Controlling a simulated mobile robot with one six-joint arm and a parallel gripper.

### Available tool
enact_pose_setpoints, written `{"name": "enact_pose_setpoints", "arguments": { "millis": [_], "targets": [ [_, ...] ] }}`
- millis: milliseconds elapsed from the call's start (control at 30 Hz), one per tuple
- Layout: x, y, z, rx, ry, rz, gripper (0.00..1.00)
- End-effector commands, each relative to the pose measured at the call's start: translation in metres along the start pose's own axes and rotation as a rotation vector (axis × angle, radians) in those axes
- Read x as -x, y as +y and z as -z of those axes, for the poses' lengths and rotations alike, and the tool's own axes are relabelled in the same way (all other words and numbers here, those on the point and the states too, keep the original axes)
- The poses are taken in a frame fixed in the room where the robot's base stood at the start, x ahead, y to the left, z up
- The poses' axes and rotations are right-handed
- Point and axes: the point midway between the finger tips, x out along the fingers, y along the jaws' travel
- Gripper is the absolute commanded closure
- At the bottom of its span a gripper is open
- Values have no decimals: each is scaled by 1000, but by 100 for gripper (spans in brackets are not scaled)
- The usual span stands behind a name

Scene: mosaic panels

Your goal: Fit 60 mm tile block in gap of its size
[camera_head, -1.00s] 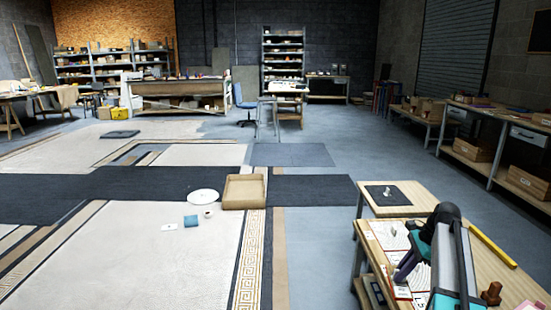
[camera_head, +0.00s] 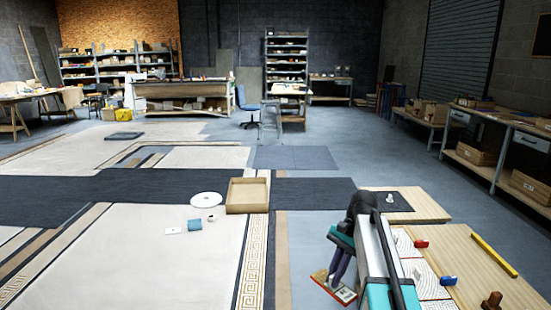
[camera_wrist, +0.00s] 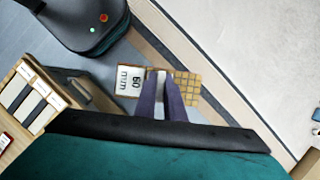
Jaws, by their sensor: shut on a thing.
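My gripper (camera_head: 333,280) is shut on the tile block (camera_head: 343,293), held in the air just left of the workbench's edge. In the wrist view the two purple fingers (camera_wrist: 163,98) cross the block's middle. The block's white end (camera_wrist: 131,82) reads "60 mm", and its other end (camera_wrist: 187,87) has small yellow-brown tiles. In the head view the block hangs tilted and shows a red edge. The fingers hide part of it. I cannot make out a gap of its size in either view.
The workbench (camera_head: 460,245) carries wave-patterned white panels (camera_head: 418,270), a red piece (camera_head: 421,244), a blue piece (camera_head: 448,281) and a yellow bar (camera_head: 494,255). On the floor are a cardboard tray (camera_head: 248,195), a white disc (camera_head: 206,199) and a patterned border (camera_head: 250,265).

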Motion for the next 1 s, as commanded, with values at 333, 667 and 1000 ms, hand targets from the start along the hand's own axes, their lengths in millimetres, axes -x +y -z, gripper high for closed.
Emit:
{"name": "enact_pose_setpoints", "arguments": {
  "millis": [333,667,1000],
  "targets": [
    [-1,-4,-11,36,0,-15,100],
    [0,-2,-8,34,0,-14,100],
    [17,29,33,31,1,-13,100]
  ]
}}
